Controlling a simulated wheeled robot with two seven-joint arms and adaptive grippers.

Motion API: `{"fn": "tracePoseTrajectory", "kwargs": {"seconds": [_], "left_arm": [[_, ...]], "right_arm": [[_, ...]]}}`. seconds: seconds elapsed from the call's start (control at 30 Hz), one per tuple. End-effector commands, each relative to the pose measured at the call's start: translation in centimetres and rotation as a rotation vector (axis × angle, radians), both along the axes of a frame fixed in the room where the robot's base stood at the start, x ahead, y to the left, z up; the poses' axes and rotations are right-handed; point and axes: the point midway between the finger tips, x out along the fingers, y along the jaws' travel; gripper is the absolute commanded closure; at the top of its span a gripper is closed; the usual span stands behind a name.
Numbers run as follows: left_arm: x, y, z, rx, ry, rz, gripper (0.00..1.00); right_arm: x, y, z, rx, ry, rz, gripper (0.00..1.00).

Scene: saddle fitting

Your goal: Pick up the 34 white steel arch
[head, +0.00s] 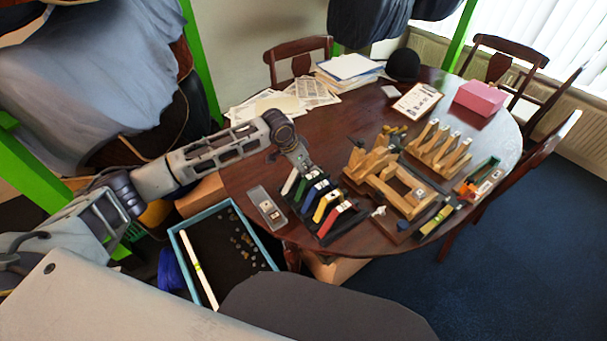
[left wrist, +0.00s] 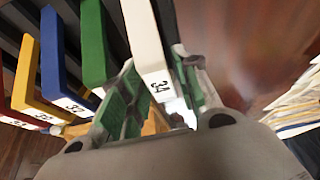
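The white steel arch (head: 290,182), labelled 34, stands at the left end of a row of coloured arches in a dark rack. It also shows in the left wrist view (left wrist: 146,38), with its label facing me. My left gripper (head: 301,163) is over this end of the rack. In the left wrist view its two fingers (left wrist: 154,62) are on either side of the white arch, very close to its sides. Whether both fingers touch it is not clear. My right gripper is not in view.
Green (head: 305,188), blue (head: 314,194), yellow (head: 325,204) and red (head: 335,218) arches stand close beside the white one. A grey tray (head: 259,196) lies left of the rack. Wooden stands (head: 402,187) are at the right. Papers (head: 318,93) cover the table's back left.

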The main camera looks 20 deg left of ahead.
Motion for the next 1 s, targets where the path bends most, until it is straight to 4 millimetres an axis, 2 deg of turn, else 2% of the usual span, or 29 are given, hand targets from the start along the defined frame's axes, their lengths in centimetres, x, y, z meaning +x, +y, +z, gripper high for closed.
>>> {"fn": "tracePoseTrajectory", "kwargs": {"seconds": [0.17, 0.4, 0.43, 0.77, 1.0], "left_arm": [[0.0, 0.0, 0.0, 0.000, 0.000, 0.000, 0.68], [0.0, 0.0, 0.0, 0.000, 0.000, 0.000, 0.99], [0.0, 0.0, 0.0, 0.000, 0.000, 0.000, 1.00], [0.0, 0.0, 0.2, -0.001, -0.001, 0.000, 1.00], [0.1, 0.0, 1.7, -0.001, -0.003, 0.000, 1.00]], "right_arm": [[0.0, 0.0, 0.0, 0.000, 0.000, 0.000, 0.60], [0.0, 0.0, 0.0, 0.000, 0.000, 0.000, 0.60], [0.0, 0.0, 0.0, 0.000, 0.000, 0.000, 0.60], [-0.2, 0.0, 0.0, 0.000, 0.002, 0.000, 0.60], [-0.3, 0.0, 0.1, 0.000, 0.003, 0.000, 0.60]]}}
